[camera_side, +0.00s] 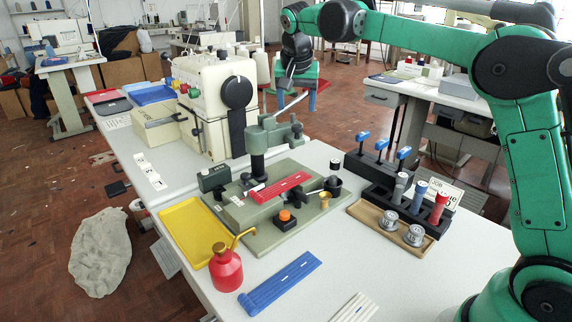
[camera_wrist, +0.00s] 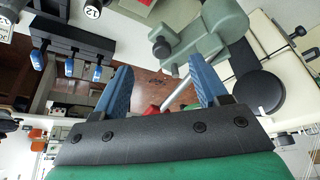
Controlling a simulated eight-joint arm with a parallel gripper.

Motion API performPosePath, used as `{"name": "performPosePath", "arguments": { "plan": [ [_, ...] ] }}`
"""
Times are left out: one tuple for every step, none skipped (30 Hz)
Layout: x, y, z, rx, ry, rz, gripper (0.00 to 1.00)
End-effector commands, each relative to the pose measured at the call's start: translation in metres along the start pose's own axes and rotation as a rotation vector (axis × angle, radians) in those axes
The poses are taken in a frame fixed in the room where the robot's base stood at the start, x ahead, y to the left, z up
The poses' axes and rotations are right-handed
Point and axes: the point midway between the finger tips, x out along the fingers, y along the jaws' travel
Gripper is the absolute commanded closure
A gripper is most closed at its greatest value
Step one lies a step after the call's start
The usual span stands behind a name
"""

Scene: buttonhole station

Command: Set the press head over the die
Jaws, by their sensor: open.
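The grey-green press head (camera_side: 272,132) sits on a dark upright column (camera_side: 257,165) above the press base, turned toward the right in the side view. The press head also shows at the upper right of the wrist view (camera_wrist: 208,32). My gripper (camera_side: 297,105) hangs in the air above the head's right end. Its blue fingers stand apart and are empty, as the wrist view (camera_wrist: 160,72) also shows. A red strip (camera_side: 281,187) lies on the base (camera_side: 290,238). I cannot make out the die clearly.
A cream sewing machine (camera_side: 213,110) stands behind the press. A black rack (camera_side: 385,172) with blue-topped tools and a wooden tray (camera_side: 375,225) stand to the right. A yellow tray (camera_side: 190,230), a red oil can (camera_side: 225,270) and a blue strip (camera_side: 280,284) lie in front.

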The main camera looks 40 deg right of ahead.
Motion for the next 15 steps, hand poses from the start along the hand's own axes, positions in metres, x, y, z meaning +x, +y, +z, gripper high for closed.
{"name": "performPosePath", "arguments": {
  "plan": [
    [0.008, -0.003, -0.007, 0.037, -0.002, 0.021, 0.33],
    [0.011, -0.003, -0.011, 0.059, -0.002, 0.033, 0.33],
    [0.015, -0.004, -0.014, 0.084, -0.003, 0.047, 0.33],
    [0.018, -0.004, -0.016, 0.1, -0.003, 0.055, 0.33],
    [0.021, -0.004, -0.017, 0.113, -0.003, 0.062, 0.33],
    [0.023, -0.005, -0.019, 0.126, -0.003, 0.069, 0.33],
    [0.025, -0.005, -0.019, 0.134, -0.003, 0.074, 0.33],
    [0.026, -0.004, -0.02, 0.14, -0.003, 0.077, 0.33],
    [0.03, -0.004, -0.021, 0.144, -0.003, 0.08, 0.33],
    [0.033, -0.004, -0.021, 0.146, -0.003, 0.081, 0.33],
    [0.036, -0.004, -0.021, 0.147, -0.003, 0.081, 0.33],
    [0.041, -0.004, -0.021, 0.148, -0.003, 0.081, 0.33],
    [0.046, -0.003, -0.021, 0.148, -0.003, 0.081, 0.33],
    [0.051, -0.003, -0.02, 0.147, -0.003, 0.08, 0.33],
    [0.056, -0.002, -0.02, 0.147, -0.003, 0.08, 0.33]
  ]
}}
